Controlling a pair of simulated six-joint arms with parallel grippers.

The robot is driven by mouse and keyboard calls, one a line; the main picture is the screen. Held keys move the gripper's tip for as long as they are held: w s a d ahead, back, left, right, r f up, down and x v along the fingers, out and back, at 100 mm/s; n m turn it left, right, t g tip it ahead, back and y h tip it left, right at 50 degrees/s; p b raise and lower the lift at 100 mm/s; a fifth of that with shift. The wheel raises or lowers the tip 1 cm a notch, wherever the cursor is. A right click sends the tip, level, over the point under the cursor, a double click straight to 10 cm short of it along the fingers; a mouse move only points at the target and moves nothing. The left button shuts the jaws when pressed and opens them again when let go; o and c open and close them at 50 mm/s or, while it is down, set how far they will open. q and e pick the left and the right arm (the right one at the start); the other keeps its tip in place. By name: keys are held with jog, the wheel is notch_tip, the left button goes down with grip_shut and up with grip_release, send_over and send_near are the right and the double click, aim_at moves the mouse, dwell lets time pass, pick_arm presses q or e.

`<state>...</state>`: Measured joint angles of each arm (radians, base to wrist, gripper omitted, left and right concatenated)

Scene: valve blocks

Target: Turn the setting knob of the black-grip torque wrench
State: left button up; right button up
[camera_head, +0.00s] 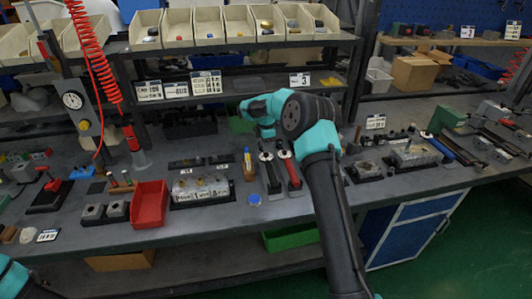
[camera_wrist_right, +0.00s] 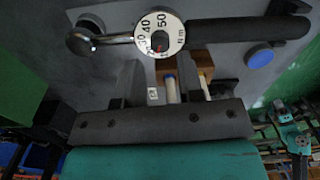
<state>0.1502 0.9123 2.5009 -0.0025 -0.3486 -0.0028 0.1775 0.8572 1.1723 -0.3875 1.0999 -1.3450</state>
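The black-grip torque wrench (camera_head: 269,172) lies on the grey bench in the head view, left of a red-grip wrench (camera_head: 290,172). In the right wrist view its black grip (camera_wrist_right: 245,31) points right and its shiny head points left. Its round white dial (camera_wrist_right: 158,34) shows numbers up to 50, N m and a small red mark. My right gripper (camera_wrist_right: 160,88) has its two dark fingers apart with nothing held, just beside the dial in that picture. In the head view the right gripper (camera_head: 262,125) is over the bench behind the wrenches, its fingers hard to make out.
A wooden block with pens (camera_head: 249,168) stands left of the wrench; it shows behind my fingers in the wrist view (camera_wrist_right: 202,62). A blue disc (camera_head: 254,199) lies in front. A red bin (camera_head: 150,204) and valve block (camera_head: 201,191) stand farther left.

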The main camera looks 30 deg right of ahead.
aim_at(266, 154)
jog(key=shift+f, duration=2.05)
jog(key=shift+c, duration=0.2)
grip_shut()
